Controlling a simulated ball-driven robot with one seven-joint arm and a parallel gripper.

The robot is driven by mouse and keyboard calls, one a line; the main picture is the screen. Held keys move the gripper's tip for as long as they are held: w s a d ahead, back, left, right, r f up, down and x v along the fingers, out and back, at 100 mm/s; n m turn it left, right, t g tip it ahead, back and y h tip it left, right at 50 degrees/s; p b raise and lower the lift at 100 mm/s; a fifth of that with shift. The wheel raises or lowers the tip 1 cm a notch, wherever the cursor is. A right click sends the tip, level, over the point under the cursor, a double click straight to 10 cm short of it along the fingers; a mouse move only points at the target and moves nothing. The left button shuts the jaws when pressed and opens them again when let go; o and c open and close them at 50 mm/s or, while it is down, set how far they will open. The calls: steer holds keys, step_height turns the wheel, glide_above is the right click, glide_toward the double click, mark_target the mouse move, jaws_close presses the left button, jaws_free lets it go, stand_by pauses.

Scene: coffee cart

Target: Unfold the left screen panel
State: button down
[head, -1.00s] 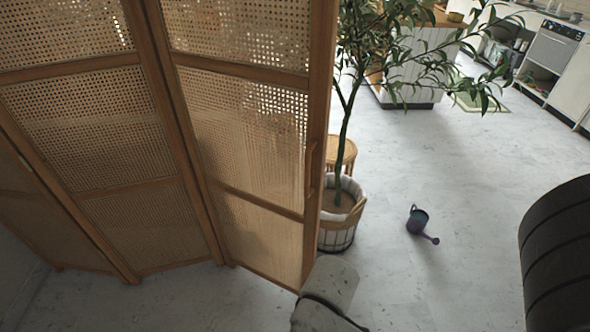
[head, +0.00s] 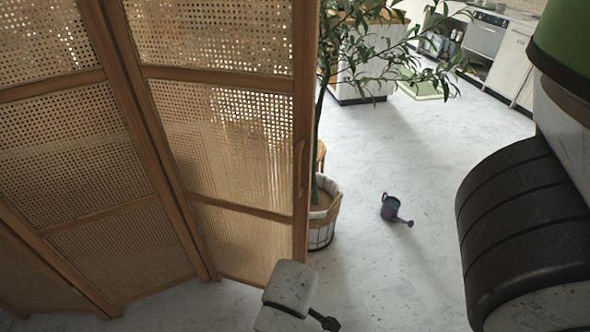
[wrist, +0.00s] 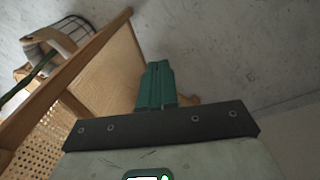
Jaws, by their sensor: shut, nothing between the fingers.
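A folding screen of wooden frames and woven cane stands at the left of the head view, its panels at angles to each other. Its nearest full panel (head: 222,135) has a vertical wooden handle (head: 299,170) on its right-hand edge. I cannot tell from the picture which panel the task calls left. In the wrist view, my gripper (wrist: 157,68) has its green fingers together and empty. They overlap the cane panel (wrist: 112,62) and its wooden frame in the picture; whether they touch it is unclear.
A potted tree in a basket (head: 324,222) stands just behind the screen's right edge. A small purple watering can (head: 390,207) lies on the open pale floor to the right. A white counter (head: 362,85) and kitchen units (head: 485,45) are at the back.

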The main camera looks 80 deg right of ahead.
steer(key=d+r+m+h, duration=0.1)
steer(key=d+h, duration=0.2)
steer(key=d, duration=0.3)
steer(key=g+h+p, duration=0.3)
steer(key=h, duration=1)
glide_toward(298, 170)
steer(key=shift+n, duration=0.3)
steer(key=d+p, duration=0.1)
steer(key=d, duration=0.2)
steer(key=d+f+p, duration=0.1)
steer(key=d, duration=0.3)
steer(key=d+p, duration=0.1)
steer(key=d, duration=0.2)
steer(key=shift+s+d+f, duration=0.25)
steer(key=shift+f, duration=0.05)
steer(key=shift+d+f, duration=0.1)
steer(key=shift+d, duration=0.55)
